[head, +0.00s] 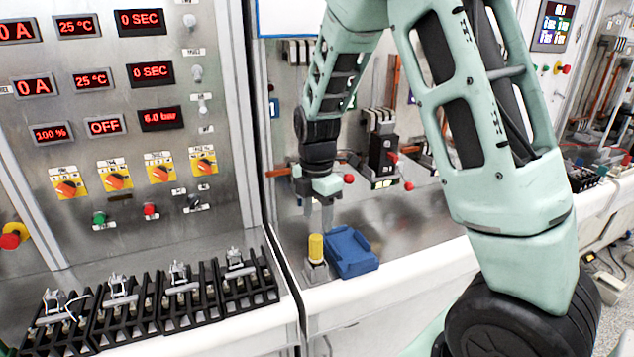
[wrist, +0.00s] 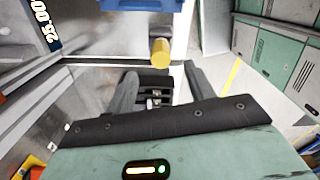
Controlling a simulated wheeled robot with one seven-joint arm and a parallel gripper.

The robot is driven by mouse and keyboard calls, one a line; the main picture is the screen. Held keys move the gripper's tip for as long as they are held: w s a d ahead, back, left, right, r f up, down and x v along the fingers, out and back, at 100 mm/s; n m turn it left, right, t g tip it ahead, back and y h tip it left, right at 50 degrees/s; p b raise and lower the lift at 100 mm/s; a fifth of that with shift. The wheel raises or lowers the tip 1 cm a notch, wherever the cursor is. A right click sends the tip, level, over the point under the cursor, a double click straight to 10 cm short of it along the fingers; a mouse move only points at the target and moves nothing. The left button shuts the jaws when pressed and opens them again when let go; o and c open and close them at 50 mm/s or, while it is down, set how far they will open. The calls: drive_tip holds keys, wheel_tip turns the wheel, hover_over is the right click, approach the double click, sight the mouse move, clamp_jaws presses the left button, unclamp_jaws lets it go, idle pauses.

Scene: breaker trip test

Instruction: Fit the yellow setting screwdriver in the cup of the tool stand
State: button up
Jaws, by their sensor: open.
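The yellow setting screwdriver (head: 316,247) stands upright, handle up, at the grey tool stand (head: 316,273) near the front edge of the bench. The stand's cup is hidden below the handle, so I cannot tell how deep the screwdriver sits. My gripper (head: 317,218) points down just above the handle, fingers apart and empty. In the wrist view the yellow handle (wrist: 160,52) shows beyond the fingertips of my gripper (wrist: 157,78), not between them.
A blue tray (head: 350,252) lies right beside the stand. A row of black terminal blocks (head: 180,300) lines the left bench, under a control panel (head: 95,130) with red displays. A black breaker (head: 383,150) with red knobs is behind. Bare bench lies right of the tray.

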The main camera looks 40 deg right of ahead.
wheel_tip(320, 180, up, 10)
drive_tip(key=b, duration=0.1)
drive_tip(key=shift+b, duration=0.3)
idle(0.4)
drive_tip(key=s+a+f+m+b, duration=0.1)
drive_tip(key=s+a+f+m, duration=0.15)
drive_tip(key=a, duration=0.75)
drive_tip(key=s+a+f+m+b, duration=0.1)
drive_tip(key=s+a+f+m, duration=0.2)
drive_tip(key=s+a, duration=0.4)
drive_tip(key=s+a+f+m+b, duration=0.2)
drive_tip(key=s+a+f+m, duration=0.2)
drive_tip(key=s, duration=1)
drive_tip(key=a+f, duration=0.1)
drive_tip(key=a, duration=0.2)
drive_tip(key=shift+s+a+y, duration=0.3)
drive_tip(key=shift+s+a, duration=0.1)
drive_tip(key=shift+d+m, duration=0.1)
drive_tip(key=shift+m, duration=0.25)
